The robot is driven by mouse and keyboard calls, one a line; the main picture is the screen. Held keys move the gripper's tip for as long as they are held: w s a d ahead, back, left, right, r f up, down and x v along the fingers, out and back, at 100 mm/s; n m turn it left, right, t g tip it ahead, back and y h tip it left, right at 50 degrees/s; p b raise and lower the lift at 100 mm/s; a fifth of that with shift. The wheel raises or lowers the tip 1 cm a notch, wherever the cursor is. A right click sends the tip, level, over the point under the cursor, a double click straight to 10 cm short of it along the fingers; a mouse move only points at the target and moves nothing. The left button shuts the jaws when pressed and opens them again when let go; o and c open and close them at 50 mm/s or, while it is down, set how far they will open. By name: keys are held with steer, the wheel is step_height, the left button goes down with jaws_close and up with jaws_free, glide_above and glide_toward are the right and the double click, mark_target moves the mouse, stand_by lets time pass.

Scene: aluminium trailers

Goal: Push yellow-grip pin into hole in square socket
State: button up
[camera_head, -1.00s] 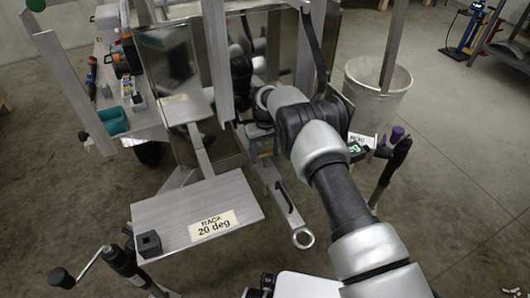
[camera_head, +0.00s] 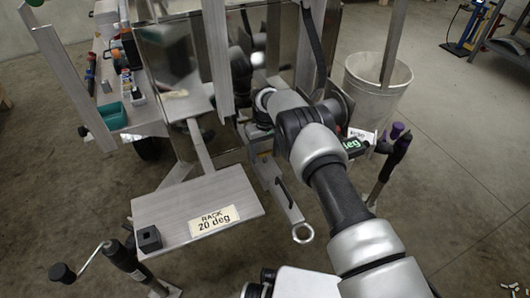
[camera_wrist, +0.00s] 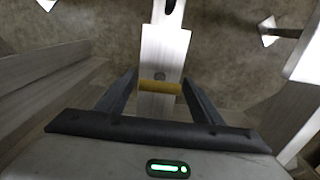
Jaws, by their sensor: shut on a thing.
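In the wrist view my gripper (camera_wrist: 160,92) is shut on the yellow grip of the pin (camera_wrist: 160,87), which lies crosswise between the two dark fingers. A small grey round part shows just beyond the grip; the rest of the pin is hidden. The gripper is over a pale metal bar (camera_wrist: 163,45) with a dark slot at its far end; I cannot tell if they touch. In the head view a black square block with a dark opening, seemingly the square socket (camera_head: 148,239), sits on the left corner of a metal plate (camera_head: 175,212). My arm hides the gripper there.
The plate carries a "RACK 20 deg" label (camera_head: 214,220). A crank handle (camera_head: 78,268) stands beside it at lower left. A bucket (camera_head: 372,90) and a purple-topped post (camera_head: 396,135) stand right.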

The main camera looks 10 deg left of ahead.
steer(key=shift+r+p, duration=0.95)
steer(key=shift+r, duration=1.95)
steer(key=shift+b, duration=0.4)
steer(key=shift+b, duration=0.6)
stand_by(0.4)
steer(key=shift+f, duration=2.95)
steer(key=o, duration=1.2)
steer(key=shift+c, duration=0.2)
step_height(320, 180, up, 18)
steer(key=p, duration=0.4)
steer(key=shift+f, duration=0.25)
